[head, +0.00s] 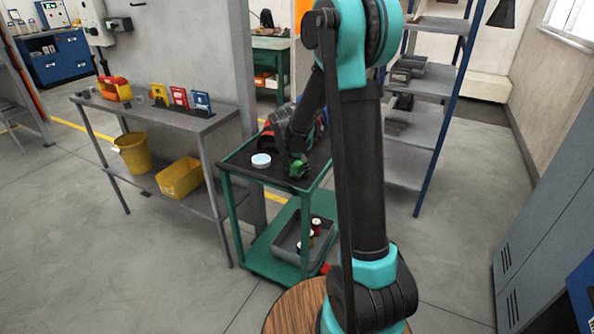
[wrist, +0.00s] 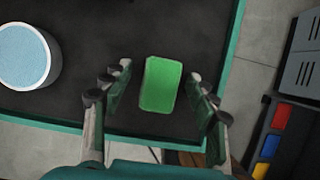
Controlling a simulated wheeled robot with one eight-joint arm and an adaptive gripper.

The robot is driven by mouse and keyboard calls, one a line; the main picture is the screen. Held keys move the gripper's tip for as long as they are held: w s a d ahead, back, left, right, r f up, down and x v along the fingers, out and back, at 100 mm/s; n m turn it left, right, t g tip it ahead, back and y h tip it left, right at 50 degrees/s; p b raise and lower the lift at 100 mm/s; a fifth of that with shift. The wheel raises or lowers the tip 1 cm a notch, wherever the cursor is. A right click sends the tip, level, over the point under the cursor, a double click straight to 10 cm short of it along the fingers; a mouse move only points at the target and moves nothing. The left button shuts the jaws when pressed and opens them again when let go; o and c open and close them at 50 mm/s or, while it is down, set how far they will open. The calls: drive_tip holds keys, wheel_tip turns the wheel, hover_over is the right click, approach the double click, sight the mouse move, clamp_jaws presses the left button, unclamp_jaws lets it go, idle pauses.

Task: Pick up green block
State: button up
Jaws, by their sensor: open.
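The green block (wrist: 160,84) lies on the dark top of the green cart (wrist: 85,127), close to its edge, in the wrist view. My gripper (wrist: 160,78) is open, with one finger on each side of the block and a gap showing on both sides. I cannot tell how far above the cart top the fingertips are. In the head view my gripper (head: 297,166) is over the cart's top shelf (head: 240,162), and the green block is mostly hidden there or hard to tell from the gripper.
A round white container with a pale blue top (wrist: 24,56) stands left of the block. The cart's lower shelf holds a grey bin (head: 290,243) with small items. A grey table (head: 150,115) with a yellow bucket (head: 134,153) stands to the left. Blue shelving (head: 425,105) stands behind right.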

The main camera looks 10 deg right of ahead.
sight(297, 164)
drive_tip(key=shift+c, duration=0.2)
drive_tip(key=c, duration=1.2)
drive_tip(key=shift+r, duration=0.15)
wheel_tip(297, 164, up, 20)
